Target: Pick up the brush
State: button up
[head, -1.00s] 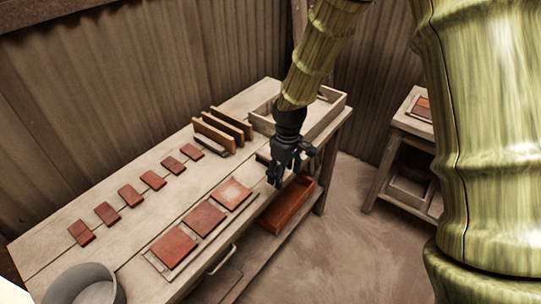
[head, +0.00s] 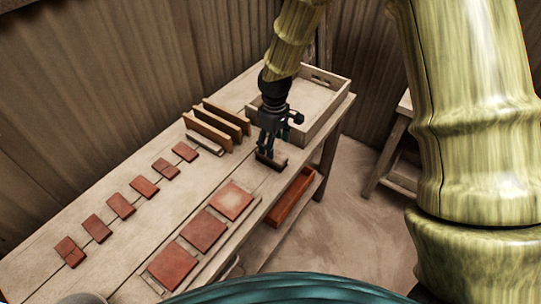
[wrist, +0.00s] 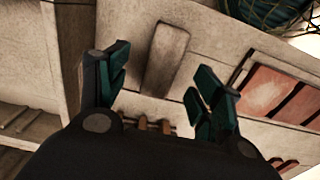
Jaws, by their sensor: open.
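The brush appears to be a small dark brown block (head: 273,160) on the table near its front edge, directly below my gripper. In the wrist view it looks like a long, rounded grey-brown block (wrist: 166,58) lying on the wood. My gripper (head: 269,147) points down at it, with its fingers apart. In the wrist view my open gripper (wrist: 162,82) has one finger on each side of the block's line, with nothing held. I cannot tell whether the fingertips touch the block; its bristles are not visible.
An open wooden tray (head: 338,88) stands behind my gripper. Upright wooden boards (head: 222,120) stand to the left, with a pale bar (head: 205,143) beside them. Larger red tiles (head: 204,230) lie in front, and small tiles (head: 121,205) form a row. A red drawer (head: 292,198) sits below the table edge.

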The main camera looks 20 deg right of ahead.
jog(key=shift+s+f, duration=0.15)
jog(key=shift+f, duration=0.2)
jog(key=shift+w+a+f+p, duration=0.2)
jog(key=shift+f+p, duration=0.25)
jog(key=shift+f, duration=0.2)
jog(key=shift+w+a+f+p, duration=0.1)
jog(key=shift+a+f+p, duration=0.05)
jog(key=shift+f+p, duration=0.4)
jog(key=shift+f, duration=1.4)
jog(key=c, duration=1.3)
jog(key=shift+o, duration=0.2)
jog(key=shift+r, duration=0.1)
jog(key=shift+r+b, duration=0.5)
jog(key=shift+r, duration=0.6)
jog(key=s+r+b, duration=0.1)
jog(key=s+b, duration=0.1)
jog(key=s, duration=0.6)
jog(key=s+d+r+b, duration=0.1)
jog(key=s+b, duration=0.1)
jog(key=s, duration=0.6)
jog(key=shift+d+r+b, duration=0.15)
jog(key=shift+r+b, duration=0.15)
jog(key=shift+b, duration=0.1)
